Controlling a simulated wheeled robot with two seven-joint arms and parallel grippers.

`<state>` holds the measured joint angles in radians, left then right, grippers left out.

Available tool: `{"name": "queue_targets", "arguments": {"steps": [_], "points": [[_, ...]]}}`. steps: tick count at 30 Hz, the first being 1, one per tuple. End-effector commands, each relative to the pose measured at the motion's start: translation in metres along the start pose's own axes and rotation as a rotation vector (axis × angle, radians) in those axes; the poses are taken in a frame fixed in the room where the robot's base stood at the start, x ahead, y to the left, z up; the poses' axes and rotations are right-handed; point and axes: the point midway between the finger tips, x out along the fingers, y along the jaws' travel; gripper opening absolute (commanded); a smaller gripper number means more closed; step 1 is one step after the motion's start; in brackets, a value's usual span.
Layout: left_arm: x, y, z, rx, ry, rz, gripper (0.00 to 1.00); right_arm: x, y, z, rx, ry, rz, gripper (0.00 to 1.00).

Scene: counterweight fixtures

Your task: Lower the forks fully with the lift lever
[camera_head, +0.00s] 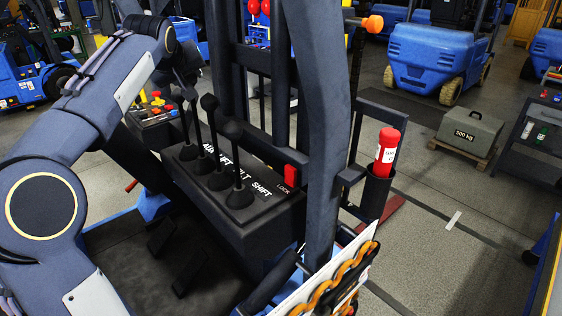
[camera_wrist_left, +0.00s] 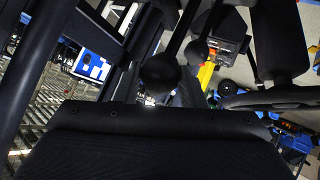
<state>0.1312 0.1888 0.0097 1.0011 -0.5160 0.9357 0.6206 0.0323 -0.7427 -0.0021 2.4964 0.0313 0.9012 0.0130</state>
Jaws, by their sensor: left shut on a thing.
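The lift lever (camera_head: 190,94) is a black rod with a round knob, in a row of similar levers on the dark console (camera_head: 260,200) in the head view. White labels run beside the row. My left gripper (camera_head: 186,80) reaches over the far end of the row, its fingers dark and partly hidden behind my arm. It is shut on the knob, which appears to be the lift lever's. In the left wrist view a round black knob (camera_wrist_left: 160,73) sits between the fingers. The forks cannot be made out. My right gripper is not in view.
The nearest lever (camera_head: 233,130) and another (camera_head: 209,103) stand close to the left gripper. Dark mast posts (camera_head: 328,130) rise right of the console. A red cylinder (camera_head: 387,145) stands in a holder. A 500 kg weight (camera_head: 467,131) rests on a pallet at the back right.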

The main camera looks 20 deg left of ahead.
Motion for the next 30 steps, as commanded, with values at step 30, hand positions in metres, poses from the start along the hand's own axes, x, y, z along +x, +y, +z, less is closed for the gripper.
{"name": "queue_targets", "arguments": {"steps": [30], "points": [[-0.077,0.001,-0.001,0.0,0.002,0.002,0.62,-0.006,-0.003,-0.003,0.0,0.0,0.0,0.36]]}}
